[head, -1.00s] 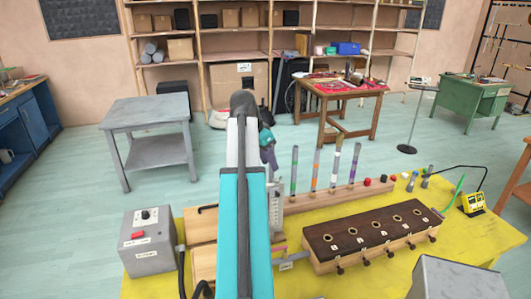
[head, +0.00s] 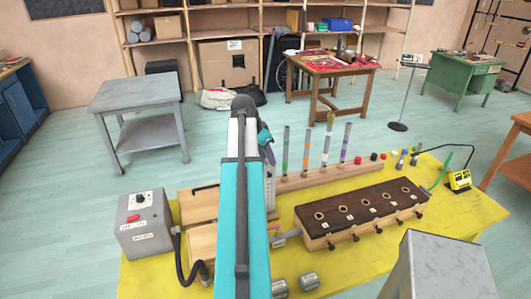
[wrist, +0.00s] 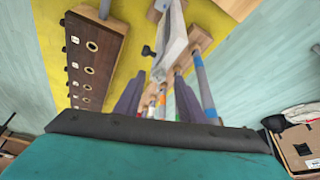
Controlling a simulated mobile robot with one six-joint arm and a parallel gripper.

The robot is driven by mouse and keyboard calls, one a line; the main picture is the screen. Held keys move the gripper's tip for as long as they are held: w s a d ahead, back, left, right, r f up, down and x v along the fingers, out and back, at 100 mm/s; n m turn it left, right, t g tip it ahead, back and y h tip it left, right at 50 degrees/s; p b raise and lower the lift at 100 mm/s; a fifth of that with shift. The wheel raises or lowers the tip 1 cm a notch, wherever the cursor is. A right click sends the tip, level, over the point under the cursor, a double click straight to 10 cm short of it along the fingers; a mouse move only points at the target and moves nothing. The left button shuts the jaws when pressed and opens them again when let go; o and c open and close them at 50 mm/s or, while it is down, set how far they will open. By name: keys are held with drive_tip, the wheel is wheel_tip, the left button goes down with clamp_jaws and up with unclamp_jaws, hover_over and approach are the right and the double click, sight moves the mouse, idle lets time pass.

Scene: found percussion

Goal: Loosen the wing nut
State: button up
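A small black winged knob (wrist: 148,50), which looks like the wing nut, shows in the wrist view beside a pale grey metal upright (wrist: 172,42). My gripper (wrist: 157,88) is open, with its two dark fingers apart and nothing clearly between them. The knob lies beyond the fingertips, apart from them. In the head view my own arm hides the gripper and the knob. Part of the grey upright (head: 270,190) shows just right of my arm.
On the yellow table (head: 480,215), a dark-topped wooden box with holes (head: 365,212) stands right of my arm. Coloured tubes (head: 326,145) stand upright in a wooden rail behind it. A grey control box (head: 143,222) stands at left. A grey block (head: 440,268) is at front right.

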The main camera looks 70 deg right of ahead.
clamp_jaws()
idle(0.3)
drive_tip(key=n, duration=0.2)
drive_tip(key=shift+s+n+t+h+p, duration=0.15)
drive_tip(key=shift+n+t+h+p, duration=0.15)
drive_tip(key=shift+n+t, duration=0.4)
drive_tip(key=shift+n, duration=0.3)
drive_tip(key=shift+s+r+n+t+p, duration=0.15)
drive_tip(key=shift+n+t+p, duration=0.3)
drive_tip(key=shift+n, duration=0.75)
drive_tip(key=shift+n+t, duration=0.35)
drive_tip(key=shift+n, duration=0.45)
